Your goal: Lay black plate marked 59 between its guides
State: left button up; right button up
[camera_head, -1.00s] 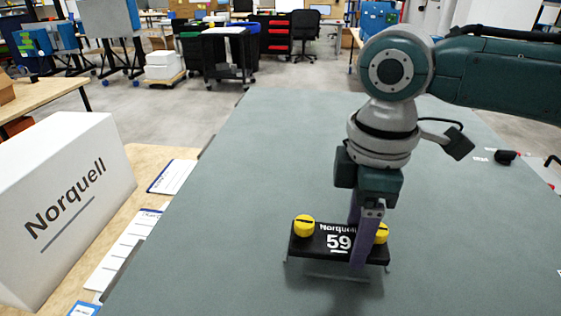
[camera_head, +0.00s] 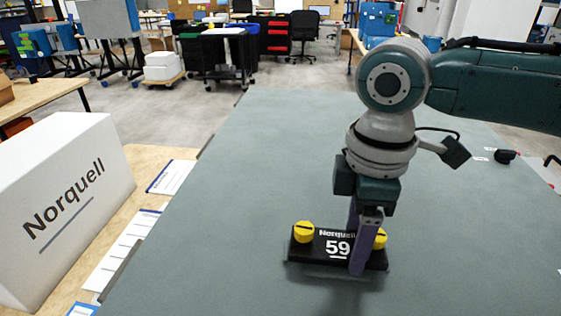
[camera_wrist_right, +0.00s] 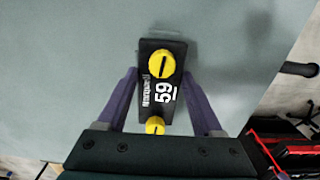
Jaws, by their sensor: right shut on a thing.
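The black plate marked 59 (camera_head: 312,262) has a yellow knob (camera_head: 304,232) at its left end and another yellow knob (camera_head: 380,240) at its right end. My right gripper (camera_head: 360,246) is shut on the plate, with one purple finger across its near side. The plate is low over the grey-green table and roughly level; I cannot tell whether it touches the surface. In the right wrist view the plate (camera_wrist_right: 155,105) lies between the two fingers. The guides cannot be made out now, hidden by or blending with the plate's edges. My left gripper is not in view.
The grey-green table top (camera_head: 240,170) is clear around the plate. A white Norquell box (camera_head: 70,205) and paper sheets (camera_head: 172,177) lie on the wooden surface to the left. A small black object (camera_head: 505,156) is at the right.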

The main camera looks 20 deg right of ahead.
jog(key=shift+f+b, duration=0.3)
jog(key=shift+f, duration=0.35)
jog(key=o, duration=1.5)
jog(key=shift+s, duration=0.1)
jog(key=shift+s+r+p, duration=0.1)
jog(key=shift+r+p, duration=0.5)
jog(key=shift+p, duration=0.2)
notch_tip(320, 180, up, 6)
jog(key=p, duration=0.6)
jog(key=shift+p, duration=0.3)
jog(key=shift+f, duration=0.1)
